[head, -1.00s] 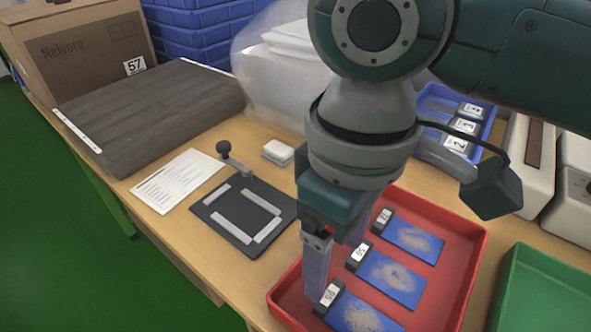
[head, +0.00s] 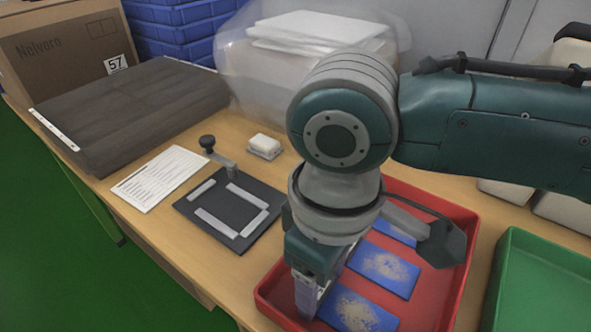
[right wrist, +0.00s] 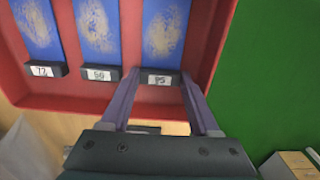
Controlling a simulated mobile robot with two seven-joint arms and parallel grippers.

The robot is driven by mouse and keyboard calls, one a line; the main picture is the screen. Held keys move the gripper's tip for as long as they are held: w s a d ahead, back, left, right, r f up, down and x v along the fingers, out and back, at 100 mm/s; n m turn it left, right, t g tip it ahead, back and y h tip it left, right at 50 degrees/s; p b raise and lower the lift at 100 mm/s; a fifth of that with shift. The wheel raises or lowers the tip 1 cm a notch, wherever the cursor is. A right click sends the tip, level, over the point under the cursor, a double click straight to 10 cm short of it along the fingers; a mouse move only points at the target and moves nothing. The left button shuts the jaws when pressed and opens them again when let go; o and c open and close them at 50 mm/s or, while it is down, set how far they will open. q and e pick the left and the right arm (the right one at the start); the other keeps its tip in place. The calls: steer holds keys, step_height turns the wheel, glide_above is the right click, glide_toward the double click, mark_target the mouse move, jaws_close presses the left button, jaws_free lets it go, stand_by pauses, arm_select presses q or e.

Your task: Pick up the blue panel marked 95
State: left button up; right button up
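The blue panel marked 95 (right wrist: 163,32) lies in the red tray (right wrist: 203,50), rightmost of three in the right wrist view. Its face is scuffed with tan marks, and its black end tab carries the label 95. In the head view it is the nearest panel (head: 357,309), its tab hidden by my right gripper (head: 305,303). In the right wrist view my right gripper (right wrist: 160,79) is open, with a fingertip on each side of the tab. I cannot tell whether they touch it. My left gripper is not in view.
Two other blue panels, marked 72 (right wrist: 38,22) and seemingly 60 (right wrist: 97,26), lie beside it. A black fixture plate (head: 187,206) with grey bars and a paper sheet (head: 160,178) lie left of the tray. A green tray (head: 545,285) stands to the right.

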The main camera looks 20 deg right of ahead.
steer(key=c, duration=0.8)
